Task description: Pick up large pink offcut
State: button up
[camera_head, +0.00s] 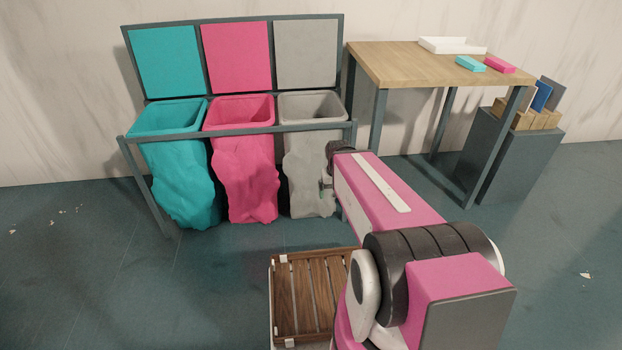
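A pink block (500,64) lies flat on the right part of the wooden table top, and it is the only loose pink piece I can make out. My gripper (327,184) is at the far end of my arm, in front of the grey bin and well left of and below the table top. It is small and partly hidden by my arm, so I cannot tell whether its fingers are open or shut. No offcut is visible at it.
A teal block (471,63) and a white tray (452,46) are beside the pink block on the wooden table (400,65). Teal (178,175), pink (245,170) and grey (308,170) bins hang in a dark frame at left. A dark cabinet (520,160) stands right of the table.

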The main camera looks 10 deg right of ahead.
aim_at(503, 66)
jog(key=z, duration=1.45)
